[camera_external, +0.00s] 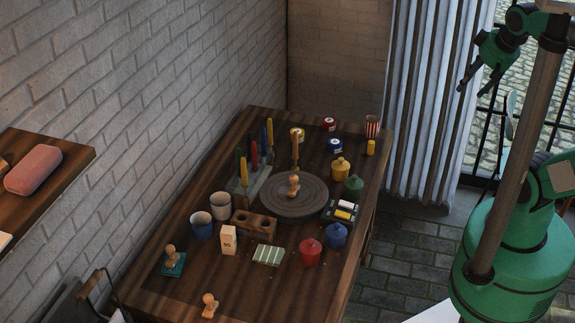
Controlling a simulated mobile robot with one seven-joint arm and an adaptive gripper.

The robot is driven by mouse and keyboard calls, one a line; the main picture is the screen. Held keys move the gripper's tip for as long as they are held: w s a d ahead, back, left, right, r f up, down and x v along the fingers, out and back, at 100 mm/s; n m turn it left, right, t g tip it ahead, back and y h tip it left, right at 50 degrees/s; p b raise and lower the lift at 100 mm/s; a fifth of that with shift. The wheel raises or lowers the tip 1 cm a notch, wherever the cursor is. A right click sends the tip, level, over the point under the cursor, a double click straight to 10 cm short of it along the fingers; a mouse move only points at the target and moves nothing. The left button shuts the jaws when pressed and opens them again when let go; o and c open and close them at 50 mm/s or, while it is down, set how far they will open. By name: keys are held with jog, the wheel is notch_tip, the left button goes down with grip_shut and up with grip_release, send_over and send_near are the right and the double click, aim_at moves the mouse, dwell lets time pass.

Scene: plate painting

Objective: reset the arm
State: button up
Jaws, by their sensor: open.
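My gripper (467,83) hangs at the upper right, at the end of my green arm. Its fingers are apart and nothing shows between them. It is clear of the table, in front of the grey corrugated panel and the window. My arm is raised and bent above my green base at the right.
A wooden table (160,304) holds a round turntable (310,208) with a wooden stamp on it. A wall shelf (72,160) is at left. Floor between table and base is clear.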

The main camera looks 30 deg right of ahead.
jog(key=shift+f, duration=0.1)
jog(key=shift+f+b, duration=0.85)
jog(key=shift+b, duration=0.1)
